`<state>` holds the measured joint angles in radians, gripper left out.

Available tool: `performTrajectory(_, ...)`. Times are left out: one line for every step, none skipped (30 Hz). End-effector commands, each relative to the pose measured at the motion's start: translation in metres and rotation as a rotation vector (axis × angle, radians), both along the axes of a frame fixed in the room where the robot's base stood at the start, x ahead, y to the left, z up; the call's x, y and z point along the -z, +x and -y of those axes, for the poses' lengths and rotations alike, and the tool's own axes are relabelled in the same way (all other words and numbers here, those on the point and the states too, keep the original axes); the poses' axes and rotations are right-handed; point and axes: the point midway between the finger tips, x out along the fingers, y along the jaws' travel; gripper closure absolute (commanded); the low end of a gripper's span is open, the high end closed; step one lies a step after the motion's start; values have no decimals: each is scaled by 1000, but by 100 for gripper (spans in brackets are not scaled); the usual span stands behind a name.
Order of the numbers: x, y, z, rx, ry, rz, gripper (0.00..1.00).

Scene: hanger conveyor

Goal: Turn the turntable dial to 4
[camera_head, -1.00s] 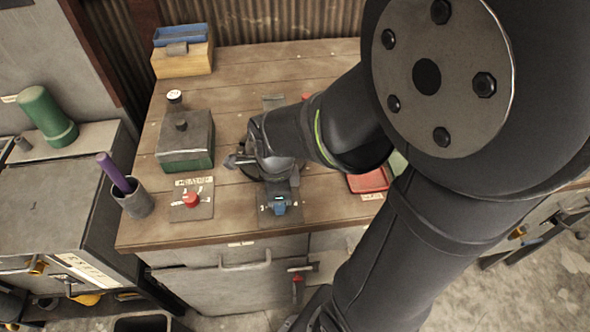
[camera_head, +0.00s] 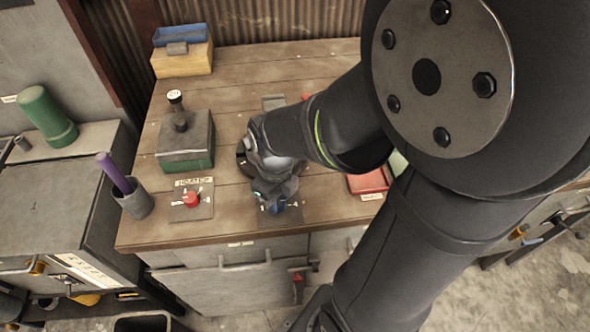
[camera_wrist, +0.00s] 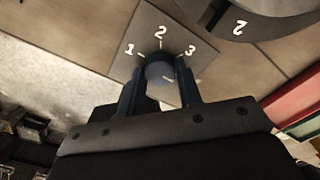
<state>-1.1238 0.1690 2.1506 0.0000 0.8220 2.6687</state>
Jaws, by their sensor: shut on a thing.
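The turntable dial is a small blue-grey knob (camera_wrist: 160,71) on a grey plate (camera_wrist: 148,30) in the wrist view. White numerals 1, 2 and 3 are on the plate around the knob; no 4 shows there. My gripper (camera_wrist: 158,80) is shut on the knob, one dark finger on each side. Which numeral the knob points at cannot be told. In the head view the blue knob (camera_head: 278,208) is near the bench's front edge, partly covered by my gripper (camera_head: 275,197). In the wrist view a round grey disc (camera_wrist: 262,18) marked 2 lies behind the plate.
A red knob on a plate (camera_head: 191,199) and a grey-green box (camera_head: 186,148) stand to the left. A cup (camera_head: 135,202) holds a purple stick. A red tray (camera_head: 368,182) lies to the right. Bare bench wood (camera_head: 235,222) lies between the plates.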

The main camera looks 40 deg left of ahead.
Motion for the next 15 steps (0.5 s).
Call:
performTrajectory(0,0,-1,12,2,1,91)
performTrajectory(0,0,-1,18,2,1,91)
performTrajectory(0,0,-1,25,2,1,91)
performTrajectory(0,0,-1,29,2,1,91)
performTrajectory(0,0,-1,33,2,1,91)
performTrajectory(0,0,-1,37,2,1,91)
performTrajectory(0,0,-1,39,2,1,91)
performTrajectory(0,0,-1,41,2,1,91)
performTrajectory(0,0,-1,42,2,1,91)
performTrajectory(0,0,-1,42,2,1,91)
performTrajectory(0,0,-1,43,2,1,91)
performTrajectory(0,0,-1,42,2,1,91)
performTrajectory(0,0,-1,42,2,1,91)
performTrajectory(0,0,-1,42,2,1,91)
performTrajectory(0,0,-1,42,2,1,91)
